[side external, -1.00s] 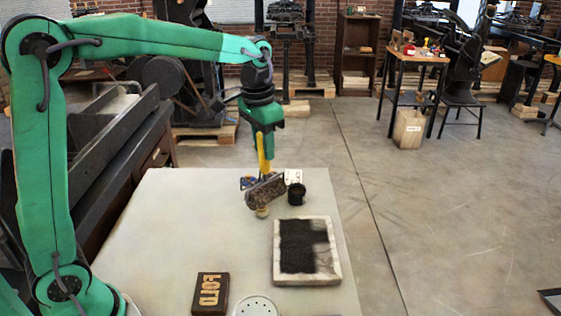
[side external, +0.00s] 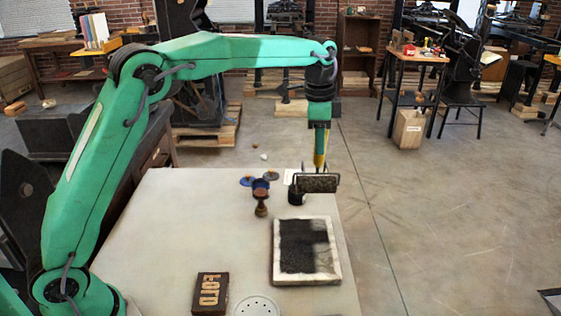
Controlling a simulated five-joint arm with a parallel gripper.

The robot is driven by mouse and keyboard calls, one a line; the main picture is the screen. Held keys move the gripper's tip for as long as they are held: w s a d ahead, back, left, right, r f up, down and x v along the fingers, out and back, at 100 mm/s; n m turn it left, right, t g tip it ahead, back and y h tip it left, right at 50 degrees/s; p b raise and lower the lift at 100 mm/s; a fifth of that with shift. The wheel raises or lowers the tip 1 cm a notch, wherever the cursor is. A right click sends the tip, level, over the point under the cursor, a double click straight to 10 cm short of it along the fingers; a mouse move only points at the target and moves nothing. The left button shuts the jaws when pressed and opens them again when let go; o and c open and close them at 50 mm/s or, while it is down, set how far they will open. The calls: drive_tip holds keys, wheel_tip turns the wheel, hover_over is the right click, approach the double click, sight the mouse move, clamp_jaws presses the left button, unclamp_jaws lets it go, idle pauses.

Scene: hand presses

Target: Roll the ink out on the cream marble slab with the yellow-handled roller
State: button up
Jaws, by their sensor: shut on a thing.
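The cream marble slab (side external: 334,262) lies flat near the right edge of the table. My gripper (side external: 320,140) points down beyond the slab's far edge and is shut on the yellow handle of the roller (side external: 317,183). The roller's dark drum hangs level, and it looks raised above the table, apart from the slab. My gripper hides the top of the handle.
A black pot (side external: 295,196) stands just left of the roller and is partly hidden by it. A dark wooden stamp-like piece (side external: 261,203) and small coloured lids (side external: 247,181) are further left. A type block (side external: 210,293) and a perforated white disc (side external: 257,306) lie in front. The table's left middle is clear.

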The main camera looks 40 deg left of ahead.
sight(320, 160)
drive_tip(key=shift+w+d+f, duration=0.1)
drive_tip(key=shift+w+f, duration=0.05)
drive_tip(key=shift+f, duration=2.8)
drive_tip(key=shift+d, duration=0.1)
drive_tip(key=s+d+f, duration=0.2)
drive_tip(key=s+d, duration=1)
drive_tip(key=shift+s+f, duration=0.25)
drive_tip(key=shift+f, duration=0.05)
drive_tip(key=shift+d+f, duration=0.1)
drive_tip(key=shift+f, duration=0.3)
idle(0.5)
drive_tip(key=shift+w+a, duration=1.25)
